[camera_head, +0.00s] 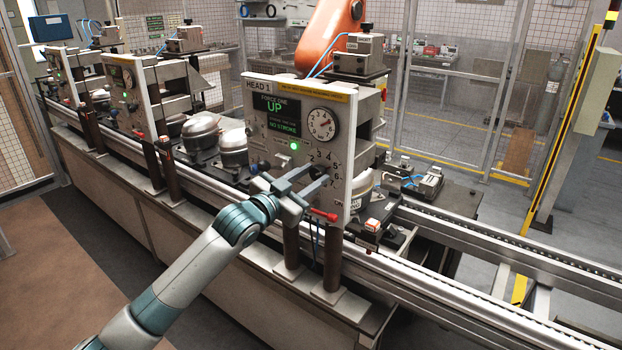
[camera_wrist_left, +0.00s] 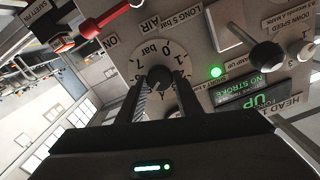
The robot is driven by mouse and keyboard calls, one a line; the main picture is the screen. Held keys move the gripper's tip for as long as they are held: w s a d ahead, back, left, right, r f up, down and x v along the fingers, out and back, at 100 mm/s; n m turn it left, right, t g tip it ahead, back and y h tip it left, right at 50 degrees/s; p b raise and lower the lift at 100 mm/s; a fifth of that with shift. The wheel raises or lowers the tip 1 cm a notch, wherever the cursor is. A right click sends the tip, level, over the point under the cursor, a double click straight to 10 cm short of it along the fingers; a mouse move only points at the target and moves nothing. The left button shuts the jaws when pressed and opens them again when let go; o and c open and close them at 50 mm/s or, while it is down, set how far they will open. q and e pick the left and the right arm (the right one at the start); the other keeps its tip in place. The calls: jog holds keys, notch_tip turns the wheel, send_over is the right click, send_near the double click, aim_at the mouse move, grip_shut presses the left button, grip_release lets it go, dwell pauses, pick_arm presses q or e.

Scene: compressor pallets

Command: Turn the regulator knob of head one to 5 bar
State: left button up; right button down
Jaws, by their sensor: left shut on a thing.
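The panel of head one (camera_head: 258,135) carries the sign HEAD 1, a lit display reading UP and NO STROKE, and a round white gauge (camera_head: 321,124). The regulator knob (camera_wrist_left: 159,75) is dark and round, in the middle of a white numbered dial (camera_wrist_left: 170,50) that appears upside down in the left wrist view. My left gripper (camera_head: 314,178) reaches the panel's lower right, and its fingers (camera_wrist_left: 160,84) are shut on the knob from both sides. In the head view the fingers mostly hide the knob. I cannot read its pointer. My right gripper is not in view.
A red-handled lever (camera_head: 323,215) sticks out just below the dial. A black ball knob (camera_wrist_left: 266,55) and a green lamp (camera_head: 294,146) are on the same panel. A conveyor rail (camera_head: 480,258) runs past below. Similar heads stand further left.

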pick_arm(q)
jog(key=shift+m, duration=0.3)
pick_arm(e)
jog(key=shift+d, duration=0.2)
pick_arm(q)
jog(key=o, duration=1)
jog(key=shift+o, duration=0.2)
jog(key=shift+s, duration=0.1)
jog(key=b+v, duration=0.5)
jog(key=v, duration=1.2)
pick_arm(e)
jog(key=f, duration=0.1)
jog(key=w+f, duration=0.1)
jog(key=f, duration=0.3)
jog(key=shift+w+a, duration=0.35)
pick_arm(q)
jog(key=shift+a+f, duration=0.1)
jog(key=shift+a, duration=0.05)
